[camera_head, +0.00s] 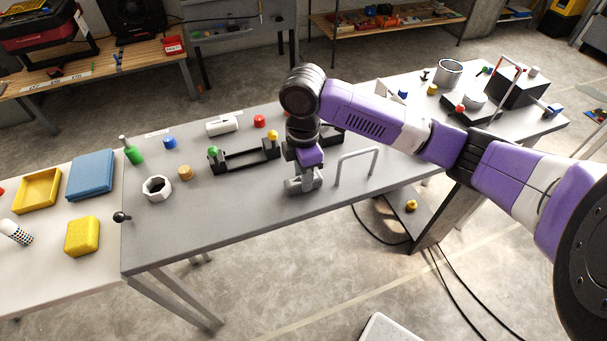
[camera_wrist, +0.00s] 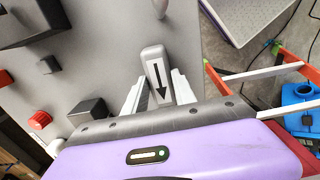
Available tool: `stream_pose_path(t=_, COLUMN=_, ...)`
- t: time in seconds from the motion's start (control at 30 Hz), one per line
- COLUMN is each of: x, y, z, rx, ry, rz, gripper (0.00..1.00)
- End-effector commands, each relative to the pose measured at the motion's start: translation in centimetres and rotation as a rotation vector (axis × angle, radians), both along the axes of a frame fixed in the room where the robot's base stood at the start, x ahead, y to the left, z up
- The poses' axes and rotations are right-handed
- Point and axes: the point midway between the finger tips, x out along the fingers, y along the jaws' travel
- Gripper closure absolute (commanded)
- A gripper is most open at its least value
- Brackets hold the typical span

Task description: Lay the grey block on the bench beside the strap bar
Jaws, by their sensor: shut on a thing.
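The grey block (camera_wrist: 155,70), marked with a dark arrow, is between the two pale fingers of my gripper (camera_wrist: 158,88) in the wrist view. My gripper is shut on it. In the head view my gripper (camera_head: 304,183) points down low over the front part of the grey bench (camera_head: 240,205); the block is hard to tell from the fingers there. I cannot tell whether the block touches the bench. A thin grey U-shaped bar (camera_head: 358,156), which looks like the strap bar, stands just right of my gripper.
A black bracket (camera_head: 245,158) with green and yellow knobs stands left of my gripper. A white ring nut (camera_head: 156,188), a green bottle (camera_head: 132,151) and a red knob (camera_head: 259,121) are farther left and back. The bench's front edge runs close to my gripper.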

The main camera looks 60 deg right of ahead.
Motion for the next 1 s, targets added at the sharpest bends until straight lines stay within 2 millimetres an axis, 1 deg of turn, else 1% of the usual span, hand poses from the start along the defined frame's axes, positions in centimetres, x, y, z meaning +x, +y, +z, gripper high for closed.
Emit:
stream_pose_path(t=0.07, x=0.0, y=0.0, z=-0.3, rx=0.000, ry=0.000, rz=0.000, gripper=1.00)
stream_pose_path(t=0.1, x=0.0, y=0.0, z=-0.3, rx=0.000, ry=0.000, rz=0.000, gripper=0.66)
stream_pose_path(t=0.17, x=0.0, y=0.0, z=-0.2, rx=0.000, ry=0.000, rz=0.000, gripper=0.54)
stream_pose_path(t=0.2, x=0.0, y=0.0, z=-0.2, rx=0.000, ry=0.000, rz=0.000, gripper=0.46)
stream_pose_path(t=0.5, x=0.0, y=0.0, z=-0.2, rx=0.000, ry=0.000, rz=0.000, gripper=0.46)
stream_pose_path(t=0.63, x=0.0, y=0.0, z=0.5, rx=0.000, ry=-0.001, rz=0.001, gripper=0.46)
stream_pose_path(t=0.77, x=0.1, y=0.0, z=2.3, rx=0.000, ry=-0.004, rz=0.001, gripper=0.46)
stream_pose_path(t=1.0, x=0.1, y=0.1, z=7.3, rx=-0.001, ry=-0.003, rz=0.003, gripper=0.46)
